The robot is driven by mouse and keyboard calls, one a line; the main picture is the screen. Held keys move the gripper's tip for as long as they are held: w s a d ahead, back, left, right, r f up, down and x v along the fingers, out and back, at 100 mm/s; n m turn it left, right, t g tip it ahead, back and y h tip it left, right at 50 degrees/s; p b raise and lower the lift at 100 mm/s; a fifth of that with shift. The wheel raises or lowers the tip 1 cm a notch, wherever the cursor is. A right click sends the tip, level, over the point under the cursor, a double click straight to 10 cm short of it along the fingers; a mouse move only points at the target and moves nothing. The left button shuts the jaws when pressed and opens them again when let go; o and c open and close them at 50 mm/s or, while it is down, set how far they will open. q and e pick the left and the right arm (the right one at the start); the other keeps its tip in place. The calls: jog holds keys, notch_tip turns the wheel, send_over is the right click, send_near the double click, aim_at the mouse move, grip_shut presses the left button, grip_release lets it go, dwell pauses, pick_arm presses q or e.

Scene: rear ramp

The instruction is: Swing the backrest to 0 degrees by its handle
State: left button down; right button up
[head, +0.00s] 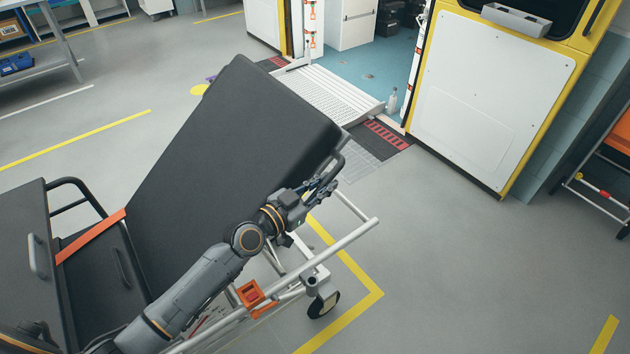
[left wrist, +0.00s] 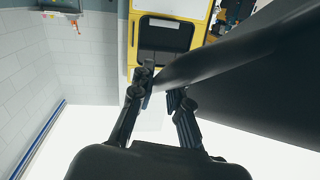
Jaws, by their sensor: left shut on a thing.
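The black padded backrest (head: 225,150) of the stretcher is raised at a slant in the head view. Its dark handle (head: 336,167) sticks out from the backrest's right side. In the left wrist view the handle (left wrist: 215,60) runs as a thick dark bar from the fingers to the upper right, beside the dark backrest (left wrist: 275,90). My left gripper (head: 318,188) is shut on the handle; its fingers (left wrist: 160,96) meet around the bar in the left wrist view. The exact contact is partly hidden. My right gripper does not show.
The stretcher's orange strap (head: 90,237) crosses the lower padding. A pale side rail (head: 345,240) and a wheel (head: 323,304) lie below my left arm. A ramp (head: 328,92) leads into the vehicle behind.

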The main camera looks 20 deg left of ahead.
pick_arm(q)
jog(key=w+d+f+g+y+b, duration=0.1)
jog(key=f+b, duration=0.4)
jog(key=f, duration=0.6)
jog(key=w+d+f+g+y+b, duration=0.1)
jog(key=w+d+f+g+b, duration=0.2)
jog(key=f, duration=0.8)
jog(key=w+d+f+g+y+b, duration=0.1)
jog(key=w+d+f+b, duration=0.3)
jog(key=f, duration=0.7)
jog(key=shift+w+d+f+m+g+y+b, duration=0.1)
jog(key=shift+w+m+g+y+b, duration=0.1)
jog(key=shift+w+b, duration=0.55)
jog(key=shift+w+d+m+g+y+b, duration=0.1)
jog(key=shift+w+m+g+y+b, duration=0.1)
jog(key=shift+w+b, duration=0.55)
jog(key=shift+s+f+b, duration=0.15)
jog(key=shift+f+b, duration=0.35)
jog(key=shift+f, duration=0.05)
jog(key=shift+s+f, duration=0.15)
jog(key=shift+s+a+f+g, duration=0.1)
jog(key=shift+s+f+g, duration=0.1)
jog(key=shift+g, duration=0.1)
jog(key=c, duration=1.5)
grip_release()
jog(key=shift+f, duration=0.1)
jog(key=shift+o, duration=1)
jog(key=shift+w, duration=0.35)
